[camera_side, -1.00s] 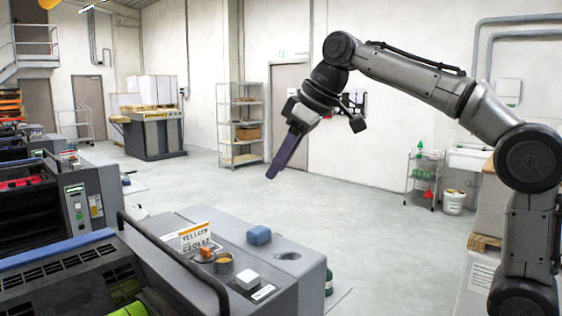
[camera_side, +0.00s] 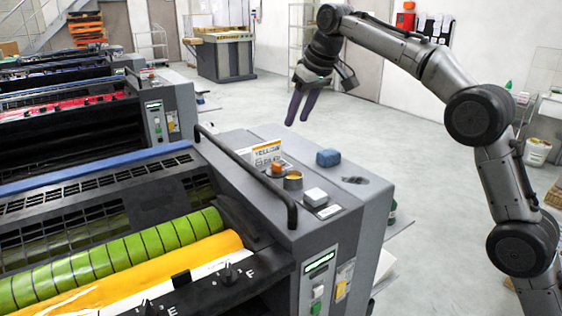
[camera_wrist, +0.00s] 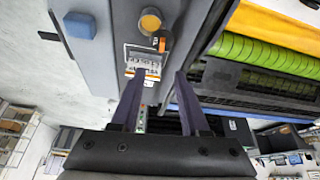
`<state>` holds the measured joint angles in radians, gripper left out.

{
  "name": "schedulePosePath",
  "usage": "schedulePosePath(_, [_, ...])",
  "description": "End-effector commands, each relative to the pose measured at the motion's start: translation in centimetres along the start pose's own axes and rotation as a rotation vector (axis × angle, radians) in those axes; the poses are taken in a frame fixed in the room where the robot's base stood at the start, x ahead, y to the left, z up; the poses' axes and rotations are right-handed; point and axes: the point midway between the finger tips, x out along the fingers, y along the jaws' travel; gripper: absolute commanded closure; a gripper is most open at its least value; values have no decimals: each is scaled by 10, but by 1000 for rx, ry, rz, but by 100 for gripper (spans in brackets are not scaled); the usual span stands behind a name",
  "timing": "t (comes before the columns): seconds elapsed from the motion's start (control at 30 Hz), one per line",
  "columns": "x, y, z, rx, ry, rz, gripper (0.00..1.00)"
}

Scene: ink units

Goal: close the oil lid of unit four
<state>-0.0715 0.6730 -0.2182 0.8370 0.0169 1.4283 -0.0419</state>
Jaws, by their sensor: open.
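The nearest press unit, with a "YELLOW" card (camera_side: 267,152) and yellow ink, has a grey top (camera_side: 240,143). On it stands a round cup with an amber inside (camera_side: 293,179), its mouth uncovered. A small orange piece (camera_side: 277,169) sits beside the cup; I cannot tell whether it is the oil lid. In the wrist view the amber cup (camera_wrist: 150,22) and orange piece (camera_wrist: 162,43) lie beyond the fingertips. My gripper (camera_side: 299,122) is open and empty, above and behind the unit's top in the side view, apart from everything. It also shows in the wrist view (camera_wrist: 159,80).
A blue block (camera_side: 328,157), a white block (camera_side: 314,197) and a dark oval patch (camera_side: 355,180) are on the same top. A black rail (camera_side: 250,180) rises along its left edge. Other units stand behind at left.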

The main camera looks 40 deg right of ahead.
Motion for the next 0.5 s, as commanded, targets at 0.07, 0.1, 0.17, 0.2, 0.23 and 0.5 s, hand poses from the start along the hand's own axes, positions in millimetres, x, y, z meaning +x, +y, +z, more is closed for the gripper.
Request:
schedulePosePath(0.07, [14, -3, 0, -5, -21, -3, 55])
schedulePosePath(0.1, [18, -4, 1, -6, -26, -4, 55])
schedulePosePath(0.17, [23, -4, 1, -8, -31, -4, 55])
schedulePosePath(0.2, [26, -5, 1, -8, -30, -5, 55])
schedulePosePath(0.23, [29, -5, 1, -8, -30, -5, 55])
schedulePosePath(0.5, [76, -5, 4, -9, -33, -5, 55])
